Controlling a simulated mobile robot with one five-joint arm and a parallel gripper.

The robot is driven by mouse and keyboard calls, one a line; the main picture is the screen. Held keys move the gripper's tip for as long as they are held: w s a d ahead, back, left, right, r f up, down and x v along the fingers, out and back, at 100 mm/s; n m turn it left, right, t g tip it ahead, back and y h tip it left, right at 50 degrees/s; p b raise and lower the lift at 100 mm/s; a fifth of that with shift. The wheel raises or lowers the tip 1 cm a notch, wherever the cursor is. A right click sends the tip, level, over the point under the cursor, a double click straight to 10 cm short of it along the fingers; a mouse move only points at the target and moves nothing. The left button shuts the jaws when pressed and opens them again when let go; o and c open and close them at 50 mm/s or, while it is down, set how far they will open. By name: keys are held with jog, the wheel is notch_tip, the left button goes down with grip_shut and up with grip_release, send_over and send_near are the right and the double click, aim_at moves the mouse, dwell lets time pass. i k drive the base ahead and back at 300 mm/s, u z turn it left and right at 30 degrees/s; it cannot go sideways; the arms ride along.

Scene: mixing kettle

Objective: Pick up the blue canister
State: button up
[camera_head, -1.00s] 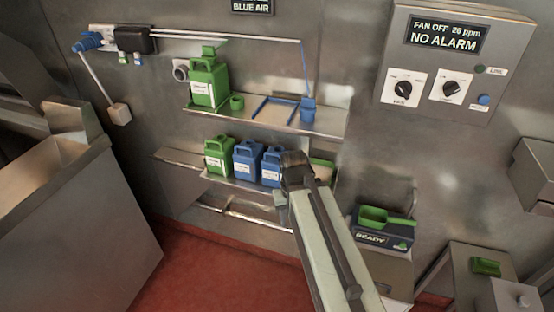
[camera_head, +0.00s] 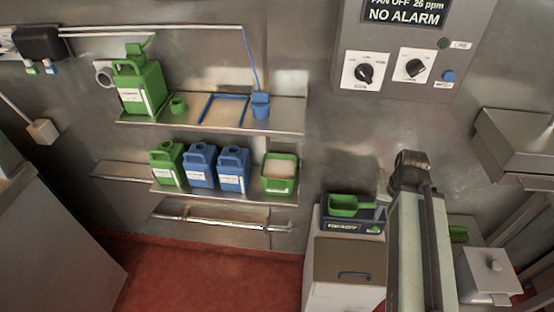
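Two blue canisters stand upright side by side on the lower wall shelf, the left one (camera_head: 201,165) and the right one (camera_head: 233,169). Both have handles on top and white labels. My arm (camera_head: 408,245) rises at the right of the picture, well to the right of both canisters, and ends in a dark joint. I see no gripper fingers, so whether they are open or shut does not show. Nothing touches the canisters from my side.
A green canister (camera_head: 166,163) stands left of the blue ones, and a green tub (camera_head: 279,172) right of them. The upper shelf (camera_head: 205,118) overhangs with a larger green canister (camera_head: 139,82) and a blue cup (camera_head: 261,106). Red floor (camera_head: 210,280) is clear below.

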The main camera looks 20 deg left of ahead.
aim_at(233, 165)
jog(key=z, duration=1.3)
jog(key=k, duration=2.35)
jog(key=u, duration=2.35)
jog(key=i, duration=1)
